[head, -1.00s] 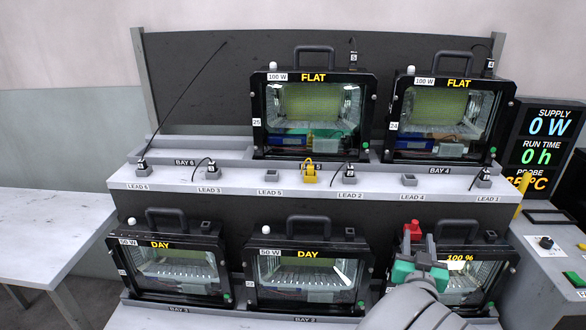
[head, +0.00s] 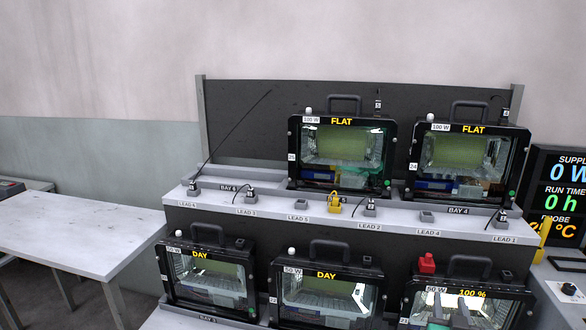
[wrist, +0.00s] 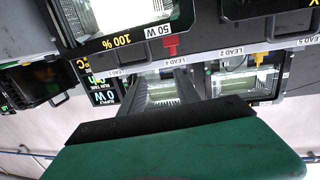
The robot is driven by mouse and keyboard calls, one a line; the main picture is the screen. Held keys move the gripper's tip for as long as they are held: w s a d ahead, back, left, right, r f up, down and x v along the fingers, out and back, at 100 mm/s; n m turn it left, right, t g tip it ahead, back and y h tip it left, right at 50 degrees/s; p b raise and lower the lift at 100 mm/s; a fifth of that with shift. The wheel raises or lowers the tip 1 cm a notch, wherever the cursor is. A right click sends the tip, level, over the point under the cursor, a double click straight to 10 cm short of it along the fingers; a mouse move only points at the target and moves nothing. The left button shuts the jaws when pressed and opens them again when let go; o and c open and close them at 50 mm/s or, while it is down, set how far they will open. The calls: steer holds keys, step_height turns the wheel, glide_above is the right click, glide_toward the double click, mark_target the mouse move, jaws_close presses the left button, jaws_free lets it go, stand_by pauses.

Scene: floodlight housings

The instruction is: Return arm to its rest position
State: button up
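My gripper (wrist: 163,88) shows in the wrist view as a green body with a dark plate and two grey fingers. The fingers stand apart with nothing between them. In the head view only grey finger parts show at the bottom edge, in front of the lower right housing; the rest of my arm is out of frame. That housing (head: 412,302) reads 50 W and 100 % and has a red block (head: 427,263) on its top left. The red block also shows in the upside-down wrist view (wrist: 170,46), apart from the fingers.
Two DAY housings stand lower left (head: 211,247) and lower middle (head: 324,273). Two FLAT housings stand above, left (head: 342,121) and right (head: 471,128). A lead shelf (head: 270,220) with a yellow plug (head: 335,203) runs between. A display (head: 560,190) is at right; a bare table (head: 80,235) is at left.

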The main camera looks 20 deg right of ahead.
steer(key=w+a+f+n+g+y+p, duration=0.1)
steer(key=w+a+n+g+y, duration=0.3)
steer(key=a, duration=0.7)
steer(key=w+a+f+n+t+y+p, duration=0.1)
steer(key=w+a+n+y+p, duration=0.15)
steer(key=w+a+y, duration=0.6)
steer(key=s+a+r+n+g+h+p, duration=0.1)
steer(key=s+a+g, duration=0.6)
steer(key=s+a, duration=0.8)
steer(key=shift+a+r+h+p, duration=0.35)
steer(key=shift+a+r, duration=0.45)
steer(key=shift+a, duration=0.2)
steer(key=shift+s, duration=0.1)
